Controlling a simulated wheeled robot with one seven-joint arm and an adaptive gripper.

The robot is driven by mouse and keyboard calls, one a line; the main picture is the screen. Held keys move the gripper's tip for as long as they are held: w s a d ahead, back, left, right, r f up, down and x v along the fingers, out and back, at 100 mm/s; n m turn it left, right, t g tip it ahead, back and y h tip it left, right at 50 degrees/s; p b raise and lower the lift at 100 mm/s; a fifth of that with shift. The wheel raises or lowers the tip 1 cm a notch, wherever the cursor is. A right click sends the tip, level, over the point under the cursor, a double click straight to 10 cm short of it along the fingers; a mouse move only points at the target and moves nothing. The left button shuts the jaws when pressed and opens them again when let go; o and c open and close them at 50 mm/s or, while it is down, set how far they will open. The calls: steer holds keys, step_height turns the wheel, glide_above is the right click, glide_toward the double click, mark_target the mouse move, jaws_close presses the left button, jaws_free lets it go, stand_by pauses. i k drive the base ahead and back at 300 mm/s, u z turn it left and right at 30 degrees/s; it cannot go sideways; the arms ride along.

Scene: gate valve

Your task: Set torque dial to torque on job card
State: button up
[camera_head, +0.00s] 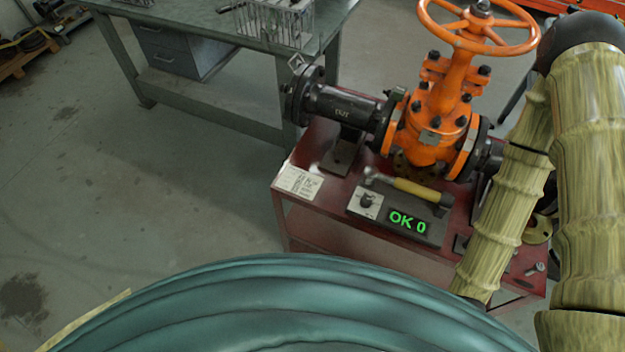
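The job card (299,181) is a white printed sheet at the left end of the red cart top; its print is too small to read. A small dark round knob, which looks like the torque dial (366,200), sits on a light plate to the right of the card. Its pointer setting cannot be read. A tool with a yellow handle (416,190) lies just behind the display. My arm comes down at the right in a tan sleeve; my gripper is not in view.
An orange gate valve (440,130) with a handwheel and black flanged pipes stands on the red cart (340,226), behind the dial. A bolt (535,268) lies at the cart's right front. A grey workbench (190,25) with a wire basket stands behind.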

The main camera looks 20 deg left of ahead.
mark_target(366, 201)
steer(key=z, duration=0.05)
steer(key=k, duration=1.1)
steer(key=u, duration=0.8)
steer(key=i, duration=0.75)
steer(key=z, duration=0.45)
